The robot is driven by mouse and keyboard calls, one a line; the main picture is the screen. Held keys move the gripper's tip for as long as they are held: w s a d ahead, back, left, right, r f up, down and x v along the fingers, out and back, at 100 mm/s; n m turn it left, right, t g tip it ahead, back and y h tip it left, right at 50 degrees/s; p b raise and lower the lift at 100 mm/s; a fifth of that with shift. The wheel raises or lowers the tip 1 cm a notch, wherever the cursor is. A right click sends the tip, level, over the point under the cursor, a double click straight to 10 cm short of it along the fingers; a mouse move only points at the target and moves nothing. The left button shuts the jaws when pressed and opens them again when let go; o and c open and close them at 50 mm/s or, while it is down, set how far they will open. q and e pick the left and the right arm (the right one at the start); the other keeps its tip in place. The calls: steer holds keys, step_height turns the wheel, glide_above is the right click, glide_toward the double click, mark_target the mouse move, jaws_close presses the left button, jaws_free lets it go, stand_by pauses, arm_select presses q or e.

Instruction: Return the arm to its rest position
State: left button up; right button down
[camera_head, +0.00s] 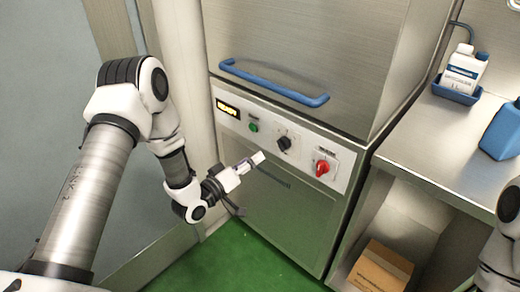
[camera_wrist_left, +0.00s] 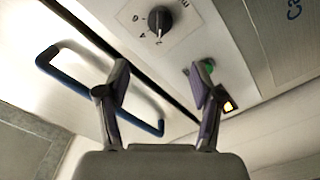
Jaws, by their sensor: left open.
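My left arm (camera_head: 95,190) comes in from the left in the head view. Its gripper (camera_head: 250,172) is in front of the lower part of the steel machine, below the control panel (camera_head: 340,165). In the left wrist view the two fingers of the left gripper (camera_wrist_left: 160,85) stand apart with nothing between them. The black knob (camera_wrist_left: 159,20) and the green button (camera_wrist_left: 207,65) show beyond the fingers. My right arm shows only as a part at the right edge of the head view; its gripper is not visible.
The machine has a blue bar handle (camera_head: 272,84), a green button (camera_head: 253,127), a black knob (camera_head: 284,143) and a red switch (camera_head: 322,168). A steel table (camera_head: 440,140) on the right holds a white bottle (camera_head: 464,68) in a blue tray. A cardboard box (camera_head: 380,270) sits below.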

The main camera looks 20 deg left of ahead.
arm_select(q)
steer(key=s+d+f+g+y+p, duration=0.1)
steer(key=s+d+f+g+p, duration=0.45)
steer(key=s+p, duration=0.3)
steer(key=s+a+f+m+g+y, duration=0.1)
steer(key=s+f+g, duration=0.2)
steer(key=s, duration=0.5)
steer(key=s+a+f+m+g+y, duration=0.2)
steer(key=s+g, duration=0.2)
steer(key=s, duration=0.5)
steer(key=s+a+f+m+g+y, duration=0.1)
steer(key=s+f+g+y, duration=0.1)
steer(key=s, duration=0.7)
steer(key=shift+s+a+f+m+g+p, duration=0.2)
steer(key=shift+a+f+m+g+p, duration=0.15)
steer(key=shift+f+g, duration=0.7)
steer(key=shift+w+r, duration=0.1)
steer(key=shift+r, duration=0.15)
